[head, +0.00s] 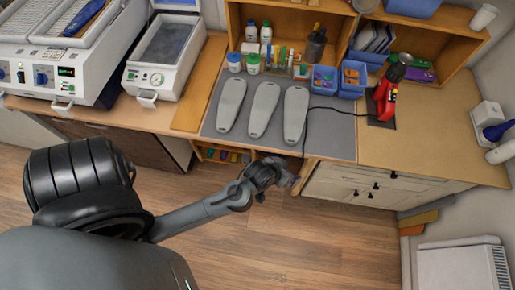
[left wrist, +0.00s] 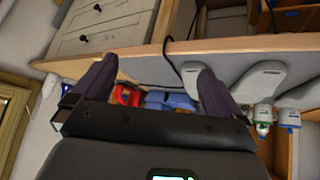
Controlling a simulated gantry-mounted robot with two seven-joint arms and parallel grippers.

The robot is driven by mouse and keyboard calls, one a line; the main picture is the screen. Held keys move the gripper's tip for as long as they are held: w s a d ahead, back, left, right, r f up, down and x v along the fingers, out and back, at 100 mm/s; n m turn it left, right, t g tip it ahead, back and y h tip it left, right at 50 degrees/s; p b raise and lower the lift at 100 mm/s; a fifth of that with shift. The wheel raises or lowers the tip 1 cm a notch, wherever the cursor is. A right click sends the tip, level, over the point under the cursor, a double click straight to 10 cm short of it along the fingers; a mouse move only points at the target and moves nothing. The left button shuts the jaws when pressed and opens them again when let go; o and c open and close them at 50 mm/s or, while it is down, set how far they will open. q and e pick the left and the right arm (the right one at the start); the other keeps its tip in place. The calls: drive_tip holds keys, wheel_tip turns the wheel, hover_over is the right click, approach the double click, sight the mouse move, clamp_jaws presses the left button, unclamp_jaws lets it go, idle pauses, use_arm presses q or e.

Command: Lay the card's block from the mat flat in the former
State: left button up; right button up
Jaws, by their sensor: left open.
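Three grey sole-shaped blocks lie side by side on the grey mat (head: 334,132): a left one (head: 231,105), a middle one (head: 263,109) and a right one (head: 295,114). I cannot make out a card. A white machine with a gauge and a dark, framed bed (head: 168,42), perhaps the former, stands left of the mat. My left gripper (head: 294,182) is below the bench's front edge, apart from the blocks. In the left wrist view its dark fingers (left wrist: 156,82) are spread with nothing held between them. Grey block ends (left wrist: 262,76) show beyond its right finger. My right gripper is not in view.
A larger white machine (head: 75,75) stands at the far left. Bottles (head: 252,62), blue bins (head: 325,78) and shelves line the mat's back. A red tool (head: 386,95) with a black cable stands to the right. The bench front (head: 330,162) lies beside my gripper.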

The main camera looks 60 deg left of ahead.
use_arm(q)
drive_tip(key=s+d+r+m+g, duration=0.1)
drive_tip(key=s+r+m+g, duration=0.1)
drive_tip(key=s, duration=0.4)
drive_tip(key=s+d+r+m+g+h, duration=0.1)
drive_tip(key=s+r+m+g, duration=0.1)
drive_tip(key=s+r, duration=0.3)
drive_tip(key=shift+s+d+m, duration=0.4)
drive_tip(key=shift+s+m, duration=0.3)
drive_tip(key=shift+s, duration=0.35)
drive_tip(key=shift+w, duration=0.1)
